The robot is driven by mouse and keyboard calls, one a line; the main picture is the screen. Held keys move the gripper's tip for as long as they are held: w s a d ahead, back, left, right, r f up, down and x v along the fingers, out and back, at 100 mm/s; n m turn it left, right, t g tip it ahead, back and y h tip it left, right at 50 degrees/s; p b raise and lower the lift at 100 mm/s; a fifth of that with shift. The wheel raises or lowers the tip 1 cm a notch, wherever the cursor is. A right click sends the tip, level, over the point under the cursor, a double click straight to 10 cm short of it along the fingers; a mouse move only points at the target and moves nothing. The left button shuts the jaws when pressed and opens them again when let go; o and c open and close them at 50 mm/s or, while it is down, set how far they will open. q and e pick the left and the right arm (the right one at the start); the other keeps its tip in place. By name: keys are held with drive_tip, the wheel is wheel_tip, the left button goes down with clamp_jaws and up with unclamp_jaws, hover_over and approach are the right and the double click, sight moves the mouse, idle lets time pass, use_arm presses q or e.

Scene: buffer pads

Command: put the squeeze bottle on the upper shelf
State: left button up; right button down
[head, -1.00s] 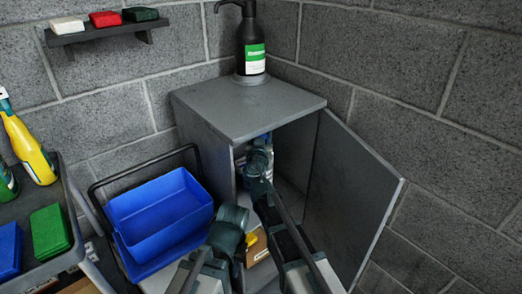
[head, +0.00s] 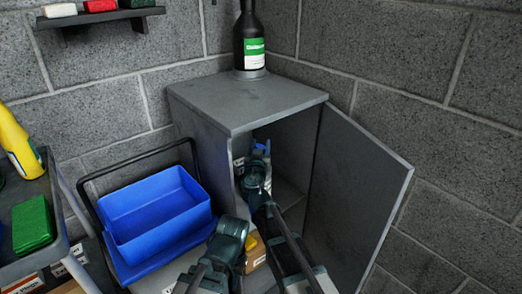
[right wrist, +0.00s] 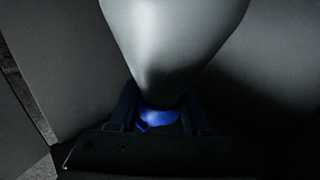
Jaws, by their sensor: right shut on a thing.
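The squeeze bottle (right wrist: 172,45) fills the upper middle of the right wrist view as a pale, smooth body narrowing towards a blue part (right wrist: 158,118). My right gripper (right wrist: 158,112) is shut on it at that blue end. In the head view my right gripper (head: 258,172) is inside the open grey cabinet, with a bit of blue (head: 262,147) showing just beyond it. My arm hides most of the bottle there.
The cabinet door (head: 365,195) stands open to the right. A black pump bottle (head: 250,45) stands on the cabinet top (head: 225,100). A blue bin (head: 150,215) is left of the cabinet. A small brown box (head: 257,258) sits low near its opening.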

drive_tip(key=shift+r, duration=0.1)
drive_tip(key=shift+f, duration=0.2)
drive_tip(key=shift+c, duration=1.8)
unclamp_jaws()
use_arm(q)
drive_tip(key=shift+r, duration=0.15)
use_arm(e)
drive_tip(key=shift+s+r, duration=0.1)
drive_tip(key=shift+r, duration=0.15)
